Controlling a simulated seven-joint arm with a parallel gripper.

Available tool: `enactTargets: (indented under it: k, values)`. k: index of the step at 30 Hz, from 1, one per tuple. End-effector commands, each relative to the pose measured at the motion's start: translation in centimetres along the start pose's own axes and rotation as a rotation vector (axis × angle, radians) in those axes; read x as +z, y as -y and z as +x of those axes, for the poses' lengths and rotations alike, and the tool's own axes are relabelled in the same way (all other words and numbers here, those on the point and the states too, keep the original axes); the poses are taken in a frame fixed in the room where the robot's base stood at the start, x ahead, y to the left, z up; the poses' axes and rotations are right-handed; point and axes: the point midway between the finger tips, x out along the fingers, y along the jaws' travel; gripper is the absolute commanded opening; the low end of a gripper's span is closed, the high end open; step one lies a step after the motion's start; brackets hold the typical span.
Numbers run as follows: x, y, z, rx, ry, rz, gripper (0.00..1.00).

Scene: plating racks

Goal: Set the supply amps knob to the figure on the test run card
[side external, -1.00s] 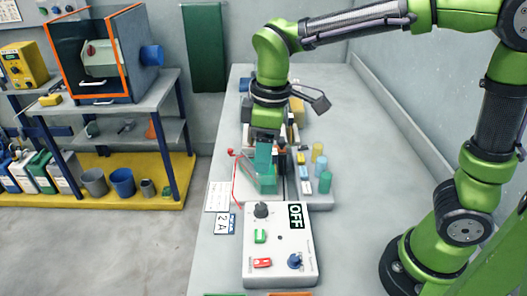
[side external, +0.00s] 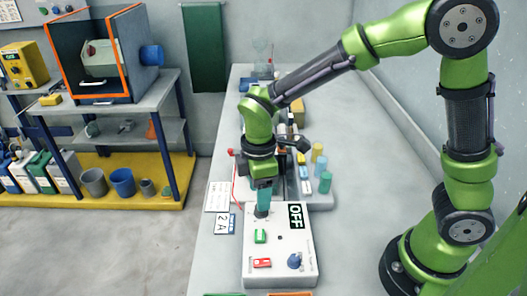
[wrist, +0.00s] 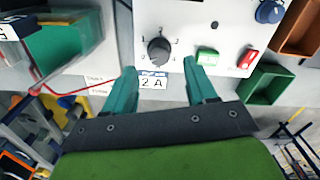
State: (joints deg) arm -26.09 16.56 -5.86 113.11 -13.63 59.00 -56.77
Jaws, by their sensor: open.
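The white supply box (side external: 280,275) lies on the bench, its display (side external: 296,215) reading OFF. Its dark round amps knob (wrist: 158,52) shows in the wrist view with marks around it; I cannot read where its pointer sits. The card (side external: 225,224) beside the box reads 2 A and also shows in the wrist view (wrist: 152,83). My gripper (side external: 262,213) is above the knob end of the box, pointing down and hiding most of the knob. In the wrist view my gripper (wrist: 161,72) is open, its teal fingers apart on either side of the knob and empty.
The box also carries a green switch (side external: 260,236), a red switch (side external: 262,263) and a blue knob (side external: 294,261). A green tray (wrist: 262,86) and brown tray (wrist: 300,28) lie past the box. The bench's right side is clear.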

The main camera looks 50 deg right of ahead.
Motion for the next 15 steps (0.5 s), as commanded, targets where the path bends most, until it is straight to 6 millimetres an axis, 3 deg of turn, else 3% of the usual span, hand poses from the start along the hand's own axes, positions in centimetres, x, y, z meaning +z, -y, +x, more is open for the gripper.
enactTargets:
  k: [6,15]
  values:
    - [0.1,0.0,3.3,-0.001,0.003,0.002,0.56]
    - [0.0,0.0,4.3,0.001,-0.001,0.002,0.56]
